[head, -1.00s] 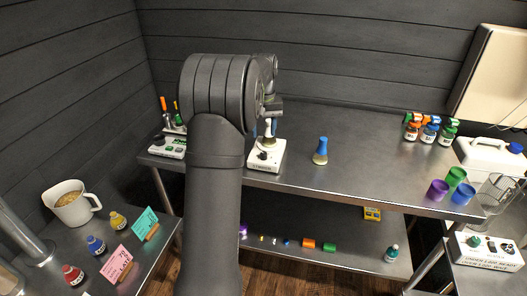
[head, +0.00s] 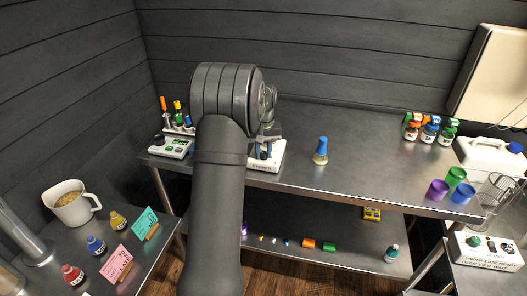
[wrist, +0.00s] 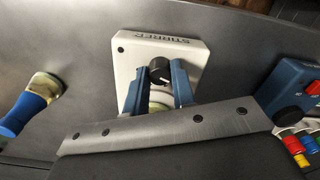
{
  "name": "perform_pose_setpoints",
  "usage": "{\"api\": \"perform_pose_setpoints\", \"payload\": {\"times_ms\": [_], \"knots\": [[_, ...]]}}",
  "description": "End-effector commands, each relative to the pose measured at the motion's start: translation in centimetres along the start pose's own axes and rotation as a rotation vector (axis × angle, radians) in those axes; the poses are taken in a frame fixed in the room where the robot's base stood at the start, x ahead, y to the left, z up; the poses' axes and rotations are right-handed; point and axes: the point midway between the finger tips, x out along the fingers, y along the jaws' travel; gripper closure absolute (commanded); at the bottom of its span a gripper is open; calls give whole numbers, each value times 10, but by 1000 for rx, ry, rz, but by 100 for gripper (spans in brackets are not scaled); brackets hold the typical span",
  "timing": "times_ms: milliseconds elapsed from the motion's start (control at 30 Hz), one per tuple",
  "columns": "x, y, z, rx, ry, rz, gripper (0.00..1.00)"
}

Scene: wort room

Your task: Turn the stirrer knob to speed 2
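The stirrer is a white box labelled STIRRER (wrist: 190,52); it also shows on the steel table in the head view (head: 268,165), partly covered by my arm. Its black round knob (wrist: 159,71) carries a pale mark and shows clearly in the wrist view. My gripper (wrist: 160,68) has its two blue fingers apart, one on each side of the knob in that view. No clear gap shows between fingers and knob, and I cannot tell whether they touch. A pale vessel (wrist: 159,101) on the stirrer shows between the fingers. My arm hides the knob in the head view.
The middle of the table is clear.

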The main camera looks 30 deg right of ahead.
Motion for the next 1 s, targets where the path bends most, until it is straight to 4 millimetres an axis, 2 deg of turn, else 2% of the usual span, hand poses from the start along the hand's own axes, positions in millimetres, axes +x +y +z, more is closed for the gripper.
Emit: {"api": "perform_pose_setpoints", "payload": {"times_ms": [33,100,367,567,1000], "knots": [[0,0,0,0,0,0,87],[0,0,0,0,0,0,100],[0,0,0,19,0,0,100],[0,0,0,99,0,0,100],[-1,0,0,479,-1,0,100]]}}
